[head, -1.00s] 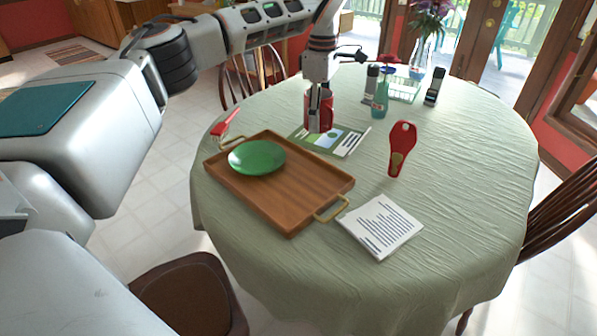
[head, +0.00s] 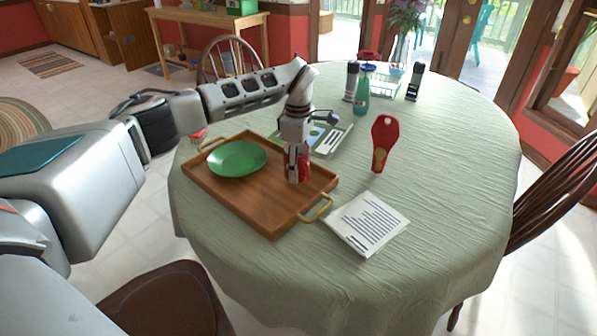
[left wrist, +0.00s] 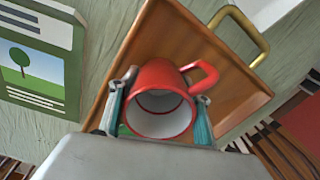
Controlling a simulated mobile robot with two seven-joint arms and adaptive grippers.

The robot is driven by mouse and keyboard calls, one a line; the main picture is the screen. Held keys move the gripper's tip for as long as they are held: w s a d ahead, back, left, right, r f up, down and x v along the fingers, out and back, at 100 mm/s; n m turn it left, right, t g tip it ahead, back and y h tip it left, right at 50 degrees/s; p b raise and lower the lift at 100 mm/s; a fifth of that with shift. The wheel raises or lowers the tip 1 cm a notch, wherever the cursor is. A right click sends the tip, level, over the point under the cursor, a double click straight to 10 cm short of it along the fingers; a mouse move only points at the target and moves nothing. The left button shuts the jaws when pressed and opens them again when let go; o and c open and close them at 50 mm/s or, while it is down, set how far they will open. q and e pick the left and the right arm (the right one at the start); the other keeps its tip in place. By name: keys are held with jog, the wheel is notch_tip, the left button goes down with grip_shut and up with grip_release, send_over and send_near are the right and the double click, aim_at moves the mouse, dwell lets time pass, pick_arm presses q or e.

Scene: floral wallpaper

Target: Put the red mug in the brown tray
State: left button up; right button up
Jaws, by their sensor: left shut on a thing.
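The red mug (head: 304,165) is in my left gripper (head: 297,178), over the right part of the brown tray (head: 262,212). In the left wrist view the mug (left wrist: 160,78) shows its white inside, with its handle toward the upper right. The fingers of my left gripper (left wrist: 160,112) are on both sides of it. The tray (left wrist: 185,40) lies behind the mug in that view. I cannot tell whether the mug's bottom touches the tray. My right gripper is in neither view.
A green plate (head: 237,158) lies in the left part of the tray. White papers (head: 366,222) lie right of the tray. A red paddle-shaped object (head: 383,143) stands beyond them. A green bottle (head: 362,97) and dark-topped items stand farther back. A booklet (head: 333,138) lies behind the mug.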

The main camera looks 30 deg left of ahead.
pick_arm(q)
jog(key=shift+o, duration=0.2)
notch_tip(320, 180, down, 2)
jog(key=shift+r, duration=0.15)
jog(key=shift+c, duration=0.2)
jog(key=o, duration=1.3)
jog(key=shift+o, duration=0.2)
notch_tip(320, 180, up, 12)
jog(key=p, duration=0.1)
jog(key=shift+p, duration=0.4)
